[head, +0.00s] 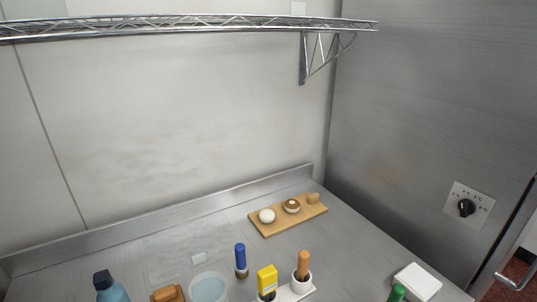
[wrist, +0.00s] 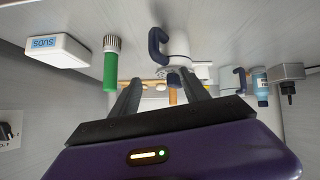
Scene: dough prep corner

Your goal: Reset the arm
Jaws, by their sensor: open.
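My gripper (wrist: 160,88) shows in the wrist view, with its purple body across the bottom and two dark fingers reaching up the picture. The fingers are apart, with nothing seen held between them. Beyond them, a tan handle (wrist: 172,94) and a white holder with a dark handle (wrist: 180,45) show. I cannot tell how far these are from the fingertips. My gripper and arm do not show in the head view.
On the steel counter (head: 345,260) are a wooden board (head: 276,224) bearing small round items, a blue bottle (head: 110,289), a clear tub (head: 208,288), a yellow item (head: 267,279), and a white box (head: 417,281). A wire shelf (head: 190,25) runs above.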

